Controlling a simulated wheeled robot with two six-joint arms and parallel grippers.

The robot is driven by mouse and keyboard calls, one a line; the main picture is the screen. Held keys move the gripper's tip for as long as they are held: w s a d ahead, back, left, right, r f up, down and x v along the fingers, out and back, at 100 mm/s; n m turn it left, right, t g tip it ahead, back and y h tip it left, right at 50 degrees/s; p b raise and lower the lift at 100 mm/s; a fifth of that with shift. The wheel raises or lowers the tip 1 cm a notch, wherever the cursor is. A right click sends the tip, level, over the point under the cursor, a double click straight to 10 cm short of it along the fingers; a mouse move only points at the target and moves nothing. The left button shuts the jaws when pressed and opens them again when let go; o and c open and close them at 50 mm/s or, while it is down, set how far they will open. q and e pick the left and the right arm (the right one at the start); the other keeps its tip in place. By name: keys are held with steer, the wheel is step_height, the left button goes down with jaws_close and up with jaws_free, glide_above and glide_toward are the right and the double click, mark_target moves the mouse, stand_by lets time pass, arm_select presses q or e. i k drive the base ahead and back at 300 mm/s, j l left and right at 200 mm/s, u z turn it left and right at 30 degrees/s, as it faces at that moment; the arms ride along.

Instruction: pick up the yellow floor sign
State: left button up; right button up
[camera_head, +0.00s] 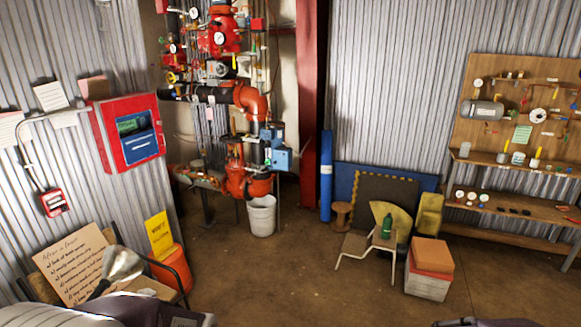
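A yellow sign (160,236) with dark lettering stands upright, slightly tilted, at the lower left near the corrugated wall. It is the only yellow sign I can make out. An orange bucket-like thing (173,268) is right below it and overlaps its lower edge, so I cannot tell whether the sign stands in it or behind it. Parts of my own body seem to show along the bottom edge, at the left and right.
A white bucket (262,216) stands under red pipes. A low seat with a green bottle (387,226) and stacked boxes (430,268) stand right. The middle floor is clear.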

mark_target(158, 229)
steer(key=i+l, duration=0.1)
steer(key=i, duration=0.45)
steer(key=i+u, duration=0.1)
steer(key=i, duration=0.45)
steer(key=i+l, duration=0.15)
steer(key=i, duration=0.35)
steer(key=i+j+u, duration=0.25)
steer(key=i+u, duration=0.6)
steer(key=i, duration=0.2)
steer(key=i+l+u, duration=0.1)
steer(key=i+u, duration=0.35)
steer(key=i+l+u, duration=0.45)
steer(key=i, duration=0.15)
steer(key=i+j+u, duration=0.15)
steer(key=i+u, duration=0.15)
steer(key=i, duration=0.35)
steer(key=i+u, duration=0.3)
steer(key=i, duration=0.35)
